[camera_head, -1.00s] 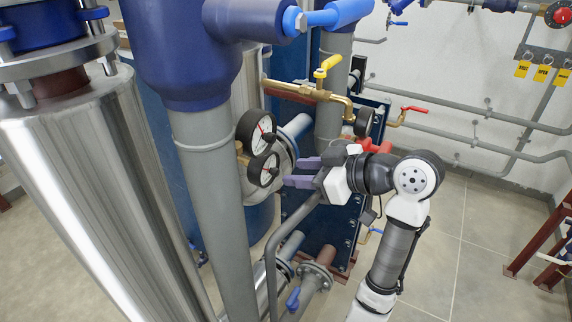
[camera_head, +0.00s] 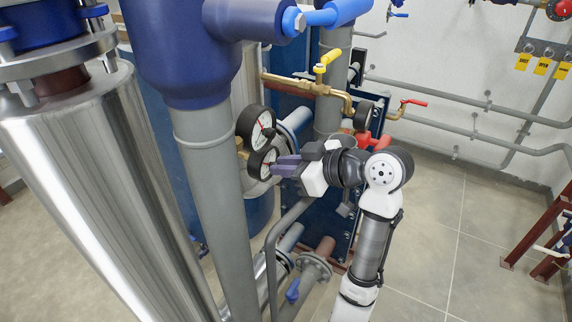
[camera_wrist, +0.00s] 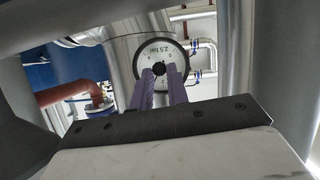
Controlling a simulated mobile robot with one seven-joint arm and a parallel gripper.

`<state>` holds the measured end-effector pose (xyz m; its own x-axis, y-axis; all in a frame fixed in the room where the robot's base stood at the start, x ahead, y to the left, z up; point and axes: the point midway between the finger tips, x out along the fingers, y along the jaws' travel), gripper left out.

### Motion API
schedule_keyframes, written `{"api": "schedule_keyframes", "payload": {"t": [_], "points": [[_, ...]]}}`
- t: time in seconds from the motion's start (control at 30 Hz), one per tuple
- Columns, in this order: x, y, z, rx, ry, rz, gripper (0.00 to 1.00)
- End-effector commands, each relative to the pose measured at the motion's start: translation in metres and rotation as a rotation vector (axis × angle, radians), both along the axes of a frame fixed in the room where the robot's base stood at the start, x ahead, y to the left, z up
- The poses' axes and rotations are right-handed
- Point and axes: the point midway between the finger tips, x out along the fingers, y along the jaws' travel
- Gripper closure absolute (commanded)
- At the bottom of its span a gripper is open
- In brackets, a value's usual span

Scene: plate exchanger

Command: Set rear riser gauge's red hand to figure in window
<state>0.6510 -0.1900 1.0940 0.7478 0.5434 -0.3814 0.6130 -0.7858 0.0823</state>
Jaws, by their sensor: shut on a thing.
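Two white-faced round gauges with black rims stand one above the other by the grey riser: the upper gauge (camera_head: 256,126) and the lower gauge (camera_head: 261,162). My gripper (camera_head: 273,166) is at the face of the lower gauge and covers part of it. In the wrist view a gauge face (camera_wrist: 151,51) marked "2.5 bar" is straight ahead. My purple fingers (camera_wrist: 160,76) are shut on the small dark knob (camera_wrist: 159,68) at its centre. A red hand shows faintly on the upper gauge. The held gauge's red hand and any window figure cannot be made out.
A third gauge (camera_head: 366,116) stands farther right near a brass valve with a yellow handle (camera_head: 327,62). A shiny steel cylinder (camera_head: 85,180) and the grey riser (camera_head: 208,190) stand to the left.

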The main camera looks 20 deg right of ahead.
Motion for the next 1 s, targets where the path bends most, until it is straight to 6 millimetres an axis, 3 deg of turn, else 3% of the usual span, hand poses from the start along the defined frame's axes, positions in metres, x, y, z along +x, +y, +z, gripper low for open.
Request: {"api": "schedule_keyframes", "payload": {"t": [0.33,0.67,0.7,0.83,1.0], "points": [[0.0023,-0.0024,0.0029,0.188,0.147,0.002,1.00],[0.0020,-0.0032,0.0001,0.210,0.163,-0.001,1.00],[0.0020,-0.0032,0.0001,0.210,0.163,-0.001,0.80],[0.0020,-0.0031,0.0000,0.209,0.163,0.000,0.63],[0.0021,-0.0031,0.0000,0.209,0.163,0.000,0.63]]}}
